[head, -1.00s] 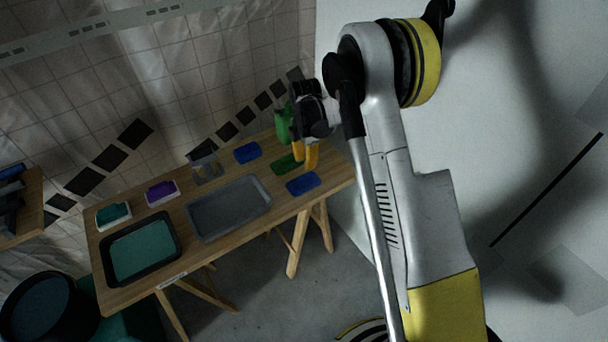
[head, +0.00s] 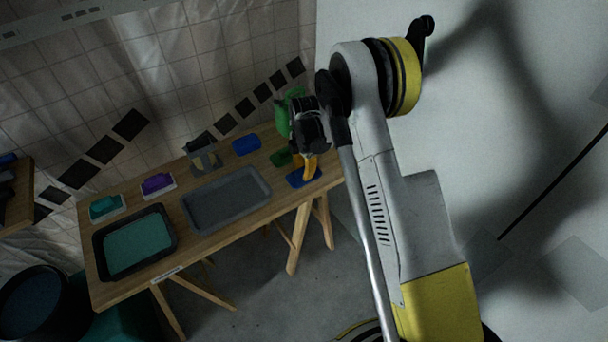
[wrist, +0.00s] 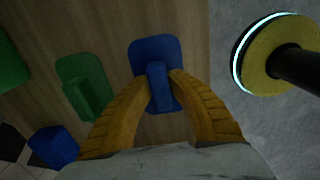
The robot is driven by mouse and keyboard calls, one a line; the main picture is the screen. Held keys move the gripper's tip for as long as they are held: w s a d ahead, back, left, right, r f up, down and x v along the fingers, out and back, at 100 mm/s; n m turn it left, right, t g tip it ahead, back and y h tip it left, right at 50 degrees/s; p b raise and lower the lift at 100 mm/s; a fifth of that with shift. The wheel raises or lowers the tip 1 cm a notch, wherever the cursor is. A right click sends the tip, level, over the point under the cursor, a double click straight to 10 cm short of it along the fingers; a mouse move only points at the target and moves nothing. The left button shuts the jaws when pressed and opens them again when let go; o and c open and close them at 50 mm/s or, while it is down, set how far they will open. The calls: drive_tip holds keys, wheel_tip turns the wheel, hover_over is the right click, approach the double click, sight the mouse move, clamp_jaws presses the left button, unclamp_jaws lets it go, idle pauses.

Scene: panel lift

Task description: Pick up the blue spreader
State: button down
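The blue spreader (head: 297,181), a flat blue plate with a raised handle, lies at the right front end of the wooden table (head: 275,201). In the wrist view, the blue spreader (wrist: 151,52) shows its plate flat on the wood, with its handle between the two yellow fingers. My gripper (head: 309,172) is down at the spreader from above. In the wrist view, my gripper (wrist: 161,80) has its fingertips against both sides of the handle and looks shut on it. The lower handle is partly hidden by the fingers.
A green spreader (head: 280,158) lies just behind, also seen in the wrist view (wrist: 84,84). A blue block (head: 246,145) and a green item (head: 283,118) stand farther back. A grey tray (head: 226,200) and a teal-filled tray (head: 136,246) lie left. The table's edge is close by.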

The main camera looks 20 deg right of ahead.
sight(304, 169)
idle(0.4)
wheel_tip(304, 169, up, 4)
drive_tip(key=shift+r+p, duration=0.15)
drive_tip(key=shift+p, duration=1)
drive_tip(key=s+d+r+p, duration=0.3)
drive_tip(key=s+d+r, duration=0.3)
drive_tip(key=s, duration=0.3)
drive_tip(key=shift+s+d+r+p, duration=0.15)
drive_tip(key=shift+d+r+p, duration=0.2)
drive_tip(key=shift+d, duration=0.2)
drive_tip(key=c, duration=2)
unclamp_jaws()
clamp_jaws()
